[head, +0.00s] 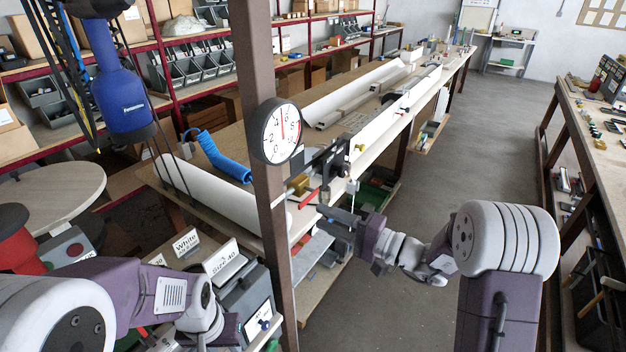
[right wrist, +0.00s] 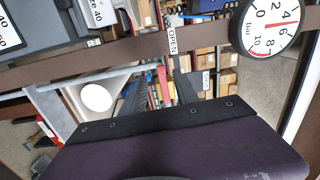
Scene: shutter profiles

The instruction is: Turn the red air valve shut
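The red valve handle (head: 308,199) shows as a short red bar beside the brown post (head: 270,190), below the pressure gauge (head: 282,131). My right gripper (head: 328,211) is at the handle, its dark fingers pointing left toward it. In the right wrist view the two fingers stand apart, with a gap between them. A red strip (right wrist: 164,86) shows in that gap, near the OPEN label (right wrist: 172,40); contact cannot be told. The SHUT label (right wrist: 207,83) is to the right. The gauge needle (right wrist: 284,25) points near 6. My left arm is at lower left; its gripper does not show.
A long workbench (head: 345,95) with white profiles runs behind the post. A blue coiled hose (head: 222,158) and a hanging blue tool (head: 122,100) are to the left. Label boxes (head: 225,262) stand below. The grey floor aisle (head: 490,130) at right is clear.

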